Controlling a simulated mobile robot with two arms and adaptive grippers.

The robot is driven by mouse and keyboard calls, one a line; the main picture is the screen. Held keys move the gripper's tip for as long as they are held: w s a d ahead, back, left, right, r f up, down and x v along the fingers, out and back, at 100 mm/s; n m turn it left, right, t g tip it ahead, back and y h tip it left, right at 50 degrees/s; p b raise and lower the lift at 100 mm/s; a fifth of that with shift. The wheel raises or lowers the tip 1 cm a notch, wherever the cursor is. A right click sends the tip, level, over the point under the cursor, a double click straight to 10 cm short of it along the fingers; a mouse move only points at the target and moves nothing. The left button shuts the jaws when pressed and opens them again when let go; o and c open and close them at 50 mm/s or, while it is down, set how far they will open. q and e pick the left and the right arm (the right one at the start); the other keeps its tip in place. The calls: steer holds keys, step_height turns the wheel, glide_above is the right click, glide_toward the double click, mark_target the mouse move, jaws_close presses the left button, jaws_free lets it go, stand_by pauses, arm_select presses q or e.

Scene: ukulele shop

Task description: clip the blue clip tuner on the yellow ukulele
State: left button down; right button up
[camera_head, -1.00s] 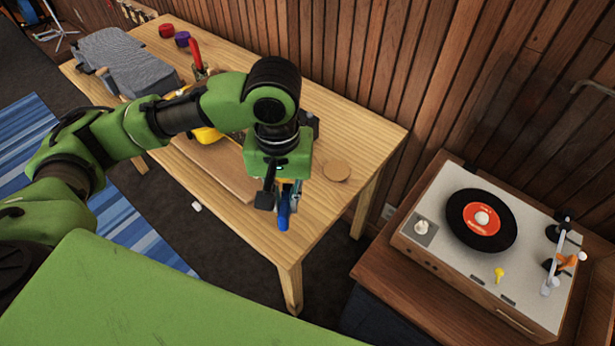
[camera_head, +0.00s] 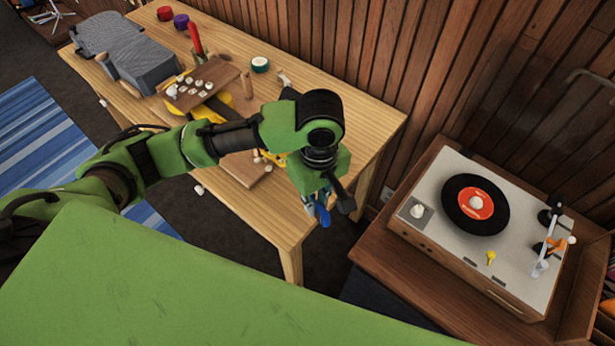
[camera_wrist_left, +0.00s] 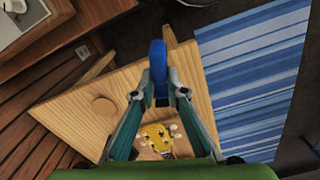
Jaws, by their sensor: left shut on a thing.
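The blue clip tuner (camera_head: 323,216) is held in my left gripper (camera_head: 325,203), near the table's right front edge in the head view. The left wrist view shows the blue tuner (camera_wrist_left: 158,68) upright between the two closed fingertips (camera_wrist_left: 160,90). The yellow ukulele (camera_head: 208,113) lies on the table, partly hidden by my left arm and a brown board. Its yellow headstock with white pegs (camera_wrist_left: 156,136) shows below the fingers in the left wrist view, apart from the tuner. My right gripper is not in view.
A record player (camera_head: 430,240) stands at the right.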

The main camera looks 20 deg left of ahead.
arm_select(q)
steer(key=w+a+f, duration=0.1)
steer(key=w+f, duration=0.1)
steer(key=w, duration=0.1)
steer(key=w+a+f+p, duration=0.1)
steer(key=w+f, duration=0.1)
steer(key=w, duration=0.1)
steer(key=w+a+f+p, duration=0.1)
steer(key=w+a+f, duration=0.1)
steer(key=w+f, duration=0.1)
steer(key=shift+w+f, duration=0.1)
steer(key=shift+w, duration=0.5)
steer(key=shift+w+a+f, duration=0.25)
steer(key=shift+w+f, duration=0.3)
steer(key=shift+f, duration=0.2)
steer(key=shift+w+a+f+p, duration=0.1)
steer(key=shift+w+f+p, duration=0.1)
steer(key=shift+f+p, duration=1.05)
steer(key=shift+f, duration=0.35)
steer(key=shift+f, duration=0.1)
